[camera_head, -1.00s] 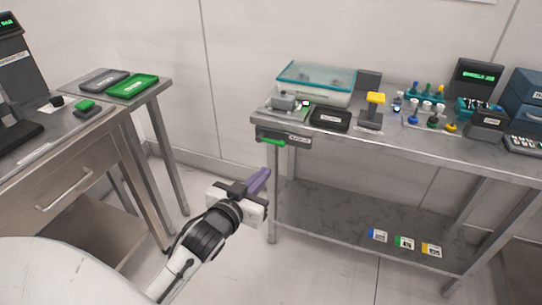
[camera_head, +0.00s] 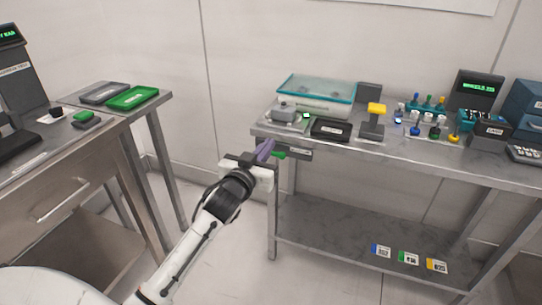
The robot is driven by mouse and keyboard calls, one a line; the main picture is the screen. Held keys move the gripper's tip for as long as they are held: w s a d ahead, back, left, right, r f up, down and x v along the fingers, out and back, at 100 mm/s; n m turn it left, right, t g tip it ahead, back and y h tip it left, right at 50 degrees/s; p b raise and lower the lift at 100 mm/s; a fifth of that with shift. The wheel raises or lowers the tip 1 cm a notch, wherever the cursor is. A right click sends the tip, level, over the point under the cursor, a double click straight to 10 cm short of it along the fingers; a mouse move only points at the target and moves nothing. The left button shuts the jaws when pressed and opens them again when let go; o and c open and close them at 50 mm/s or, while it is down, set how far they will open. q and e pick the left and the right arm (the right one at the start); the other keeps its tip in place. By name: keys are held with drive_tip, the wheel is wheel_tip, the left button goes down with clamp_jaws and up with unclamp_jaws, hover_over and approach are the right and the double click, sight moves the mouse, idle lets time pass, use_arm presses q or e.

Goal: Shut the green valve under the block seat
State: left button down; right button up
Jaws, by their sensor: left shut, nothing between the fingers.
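The green valve (camera_head: 279,155) is a lever on a grey fitting (camera_head: 298,152) under the front edge of the right-hand table, near its left corner. Its left part is hidden behind my gripper. The block seat (camera_head: 289,115) is a grey fixture on the table top above it, with a small green light. My right gripper is not in view.
The right-hand table (camera_head: 350,143) also holds a teal-rimmed clear box (camera_head: 316,92), a black tray (camera_head: 330,128), a yellow-topped stand (camera_head: 375,118) and several small coloured pieces. Its lower shelf (camera_head: 335,232) carries labelled cards. A left table (camera_head: 68,140) holds a green tray (camera_head: 133,97). Floor lies between the tables.

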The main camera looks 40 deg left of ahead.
use_arm(q)
drive_tip(key=shift+w+a+f+b, duration=0.1)
drive_tip(key=shift+w+f+b, duration=0.15)
drive_tip(key=shift+w+f, duration=0.35)
drive_tip(key=shift+w+a+f+b, duration=0.15)
drive_tip(key=shift+w+f+b, duration=0.15)
drive_tip(key=shift+f, duration=0.45)
drive_tip(key=shift+w+a+f+b, duration=0.1)
drive_tip(key=shift+w+f+b, duration=0.1)
drive_tip(key=shift+w+f, duration=0.4)
drive_tip(key=shift+f, duration=0.1)
